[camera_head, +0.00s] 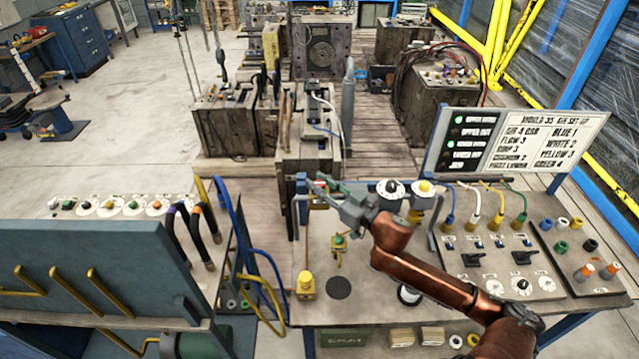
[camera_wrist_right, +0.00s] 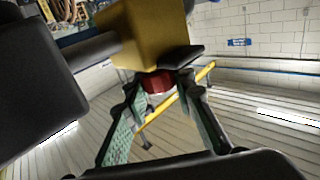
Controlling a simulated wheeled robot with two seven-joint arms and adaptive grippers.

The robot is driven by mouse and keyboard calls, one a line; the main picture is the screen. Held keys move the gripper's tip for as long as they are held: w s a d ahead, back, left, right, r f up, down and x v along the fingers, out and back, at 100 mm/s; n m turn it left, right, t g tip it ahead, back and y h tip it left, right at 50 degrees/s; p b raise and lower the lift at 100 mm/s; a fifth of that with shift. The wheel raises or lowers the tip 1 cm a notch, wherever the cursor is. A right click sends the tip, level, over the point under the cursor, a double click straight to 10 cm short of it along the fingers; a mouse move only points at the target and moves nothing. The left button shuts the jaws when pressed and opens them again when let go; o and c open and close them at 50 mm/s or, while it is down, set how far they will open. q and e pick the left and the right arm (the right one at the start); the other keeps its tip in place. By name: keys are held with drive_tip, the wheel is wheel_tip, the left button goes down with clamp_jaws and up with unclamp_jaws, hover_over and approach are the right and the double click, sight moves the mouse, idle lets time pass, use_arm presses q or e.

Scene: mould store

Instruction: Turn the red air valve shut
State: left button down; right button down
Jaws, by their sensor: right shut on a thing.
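The red valve part (camera_wrist_right: 158,80) shows in the right wrist view, against a yellow block (camera_wrist_right: 145,35). My right gripper (camera_wrist_right: 158,88) has its two green-padded fingers closed on either side of the red part. In the head view my right gripper (camera_head: 325,185) is over the back left of the workbench (camera_head: 362,262), its fingers pointing left. The red part cannot be made out clearly there, so its turn angle cannot be told. My left gripper is not in view.
A sign panel (camera_head: 560,140) stands behind the bench's right side, above coloured hoses and dials. A yellow-topped fitting (camera_head: 305,284) and a small green-knobbed valve (camera_head: 338,243) sit on the bench. A blue-grey cabinet (camera_head: 90,270) stands left. Several moulds stand behind.

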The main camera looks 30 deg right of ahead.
drive_tip(key=m+h+p, duration=0.2)
drive_tip(key=h, duration=0.2)
drive_tip(key=shift+r+m+t+p, duration=0.15)
drive_tip(key=shift+m+t+p, duration=0.15)
drive_tip(key=shift+m+p, duration=0.1)
drive_tip(key=shift+m+h+p, duration=0.4)
drive_tip(key=shift+m+h, duration=0.3)
drive_tip(key=shift+h, duration=0.4)
drive_tip(key=shift+a+m+h, duration=0.1)
drive_tip(key=shift+m+h, duration=0.6)
drive_tip(key=shift+h, duration=0.4)
drive_tip(key=m+h, duration=0.1)
drive_tip(key=m+g+h+b, duration=0.1)
drive_tip(key=h, duration=0.1)
drive_tip(key=shift+f+g, duration=0.3)
drive_tip(key=shift+f, duration=0.05)
drive_tip(key=m+g+h+b, duration=0.1)
drive_tip(key=m+h+b, duration=0.1)
drive_tip(key=h, duration=0.1)
drive_tip(key=shift+r+m+g+h+b, duration=0.15)
drive_tip(key=shift+m+g+h+b, duration=0.35)
drive_tip(key=shift+g+h, duration=0.2)
drive_tip(key=shift+r, duration=0.1)
